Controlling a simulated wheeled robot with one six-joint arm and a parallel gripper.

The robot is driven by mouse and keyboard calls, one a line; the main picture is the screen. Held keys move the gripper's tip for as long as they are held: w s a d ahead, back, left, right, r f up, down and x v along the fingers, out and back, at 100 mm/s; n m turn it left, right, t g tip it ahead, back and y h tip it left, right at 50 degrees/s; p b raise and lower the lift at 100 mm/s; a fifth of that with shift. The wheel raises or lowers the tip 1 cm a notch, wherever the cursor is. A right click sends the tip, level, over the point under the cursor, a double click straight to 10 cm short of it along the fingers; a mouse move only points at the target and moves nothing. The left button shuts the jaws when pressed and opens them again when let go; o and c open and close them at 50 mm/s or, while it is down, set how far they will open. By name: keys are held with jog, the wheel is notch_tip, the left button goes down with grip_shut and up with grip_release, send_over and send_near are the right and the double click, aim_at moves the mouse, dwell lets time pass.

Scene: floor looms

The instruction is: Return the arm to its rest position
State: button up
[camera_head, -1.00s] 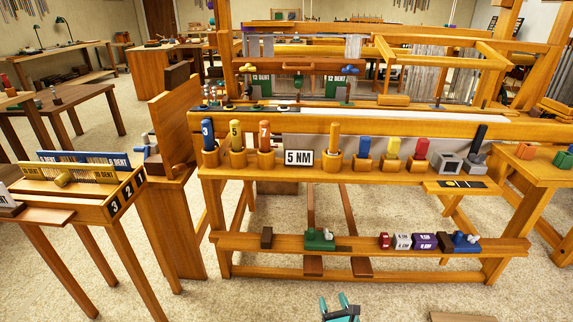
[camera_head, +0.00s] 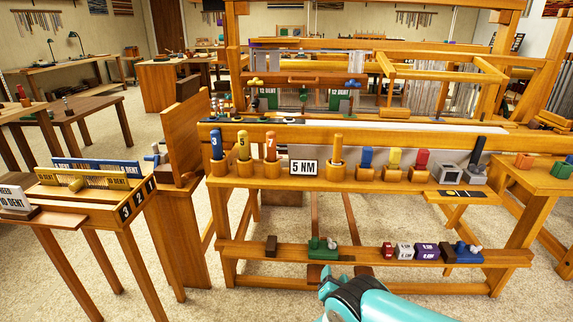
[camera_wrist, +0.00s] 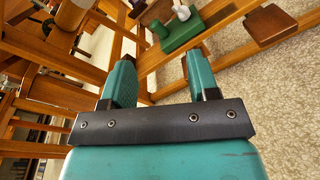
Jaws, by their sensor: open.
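In the wrist view my gripper (camera_wrist: 160,80) has its two teal fingers spread wide apart with nothing between them. Past the fingertips are wooden loom beams and a green block with a white knob (camera_wrist: 180,28). In the head view my teal arm rises from the bottom edge, in front of the loom's lower shelf (camera_head: 345,257); the fingers cannot be made out clearly there.
The lower shelf holds a green block (camera_head: 322,247) and small coloured blocks. A reed table (camera_head: 105,208) stands left. Carpeted floor lies open between.

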jog(key=w+r+m+g+h, duration=0.2)
jog(key=w+r+m+g, duration=0.3)
jog(key=r+m, duration=0.65)
notch_tip(320, 180, up, 12)
jog(key=s+m+g+y, duration=0.1)
jog(key=s+m+g, duration=0.1)
jog(key=m+g, duration=0.15)
jog(key=s+r+m+g+y, duration=0.45)
jog(key=s+r, duration=1.05)
jog(key=s, duration=0.4)
jog(key=s+r+m+g+y, duration=0.1)
jog(key=s+r+g, duration=0.15)
jog(key=s, duration=0.85)
jog(key=s+r+m+g+y, duration=0.15)
jog(key=s+r, duration=0.25)
jog(key=s, duration=0.7)
notch_tip(320, 180, up, 16)
jog(key=p, duration=1.5)
jog(key=shift+w+f+p, duration=0.25)
jog(key=shift+w+p, duration=0.05)
jog(key=shift+p, duration=0.05)
